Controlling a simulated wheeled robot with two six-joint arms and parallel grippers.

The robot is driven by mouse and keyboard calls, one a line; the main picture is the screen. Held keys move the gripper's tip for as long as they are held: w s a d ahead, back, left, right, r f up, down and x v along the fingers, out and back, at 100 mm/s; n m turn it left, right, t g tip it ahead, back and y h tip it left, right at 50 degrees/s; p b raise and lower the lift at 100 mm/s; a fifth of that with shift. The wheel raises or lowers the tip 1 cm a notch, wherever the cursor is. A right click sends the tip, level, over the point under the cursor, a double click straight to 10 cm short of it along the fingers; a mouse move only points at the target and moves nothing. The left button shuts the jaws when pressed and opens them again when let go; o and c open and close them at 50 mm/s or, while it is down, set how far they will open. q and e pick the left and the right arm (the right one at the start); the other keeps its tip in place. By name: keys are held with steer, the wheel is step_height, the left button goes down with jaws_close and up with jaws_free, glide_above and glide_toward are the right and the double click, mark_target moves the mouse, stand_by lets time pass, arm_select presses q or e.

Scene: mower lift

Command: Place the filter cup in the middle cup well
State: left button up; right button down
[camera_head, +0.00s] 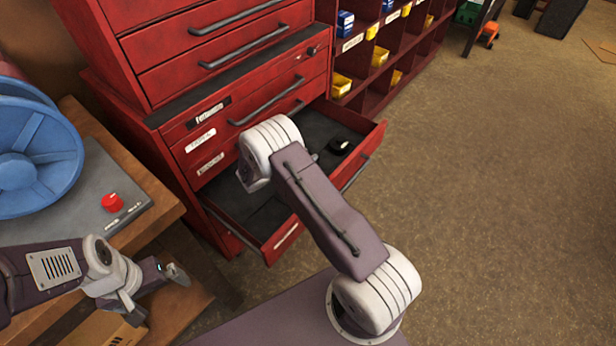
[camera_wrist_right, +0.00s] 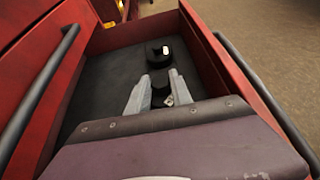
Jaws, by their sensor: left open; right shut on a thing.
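My right gripper (camera_wrist_right: 162,80) reaches down into the open red drawer (camera_wrist_right: 195,52) and is shut on a small dark thing (camera_wrist_right: 160,90) between its pale fingers. I cannot make out for sure whether this is the filter cup. Just beyond the fingertips, a round black object (camera_wrist_right: 163,52) with a light spot lies on the dark drawer floor. It also shows in the head view (camera_head: 340,146). In the head view my right forearm hides the right gripper. No cup wells can be clearly told apart. My left gripper (camera_head: 154,287) is open and empty, beside the wooden bench.
The red cabinet (camera_head: 215,85) rises behind the open drawer. At left, a blue reel (camera_head: 30,160) and a red knob (camera_head: 112,202) are on the bench.

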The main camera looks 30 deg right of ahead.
step_height(320, 180, down, 3)
steer(key=shift+w, duration=0.1)
step_height(320, 180, down, 3)
steer(key=shift+f+b, duration=0.2)
steer(key=shift+b, duration=0.6)
steer(key=shift+f, duration=0.25)
steer(key=shift+r, duration=0.1)
steer(key=c, duration=1.1)
jaws_free()
steer(key=shift+c, duration=0.2)
